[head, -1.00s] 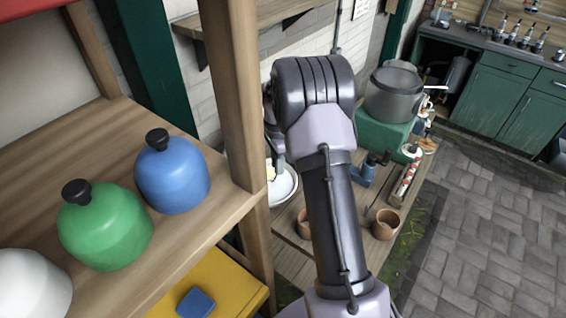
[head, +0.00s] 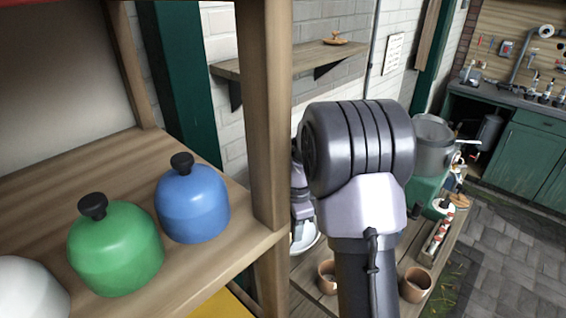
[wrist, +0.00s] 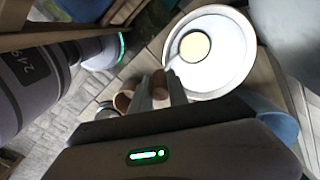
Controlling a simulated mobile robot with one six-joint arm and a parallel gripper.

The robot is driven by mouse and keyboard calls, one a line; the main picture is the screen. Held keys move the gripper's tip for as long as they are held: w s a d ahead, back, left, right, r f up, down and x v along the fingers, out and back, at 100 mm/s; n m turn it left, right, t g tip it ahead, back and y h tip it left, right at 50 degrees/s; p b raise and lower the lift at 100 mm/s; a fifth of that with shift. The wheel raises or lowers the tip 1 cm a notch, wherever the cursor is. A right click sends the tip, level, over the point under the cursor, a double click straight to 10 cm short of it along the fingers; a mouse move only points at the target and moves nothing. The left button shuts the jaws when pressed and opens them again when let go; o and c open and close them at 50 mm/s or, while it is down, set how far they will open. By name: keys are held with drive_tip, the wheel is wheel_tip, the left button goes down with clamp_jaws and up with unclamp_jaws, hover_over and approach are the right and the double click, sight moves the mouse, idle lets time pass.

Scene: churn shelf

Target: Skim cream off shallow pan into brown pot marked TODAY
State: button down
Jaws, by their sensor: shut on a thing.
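The shallow white pan (wrist: 232,72) lies on the wooden bench in the wrist view. A round, dark-rimmed skimmer bowl with pale yellow cream (wrist: 194,46) shows over the pan; I cannot tell whether it touches the pan. My gripper (wrist: 158,88) is shut on what looks like the skimmer's brown handle (wrist: 158,82). In the head view my wrist hides most of the pan (head: 306,240). A brown pot (head: 327,277) stands in front of the pan, and another brown pot (head: 415,285) stands to the right. No TODAY mark is readable on either.
A wooden shelf (head: 205,262) on the left holds green (head: 115,250) and blue (head: 193,205) lidded jars. Its upright post (head: 264,120) stands close beside my arm. A grey metal vessel (head: 433,150) stands on a green base behind. Paved floor lies right.

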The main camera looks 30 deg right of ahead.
drive_tip(key=shift+s+d, duration=1.2)
drive_tip(key=shift+d, duration=1.2)
drive_tip(key=w+a+r+p, duration=0.1)
drive_tip(key=w+r+p, duration=0.3)
drive_tip(key=r+p, duration=0.4)
drive_tip(key=shift+w+r, duration=0.35)
drive_tip(key=shift+w, duration=0.05)
drive_tip(key=shift+a, duration=0.1)
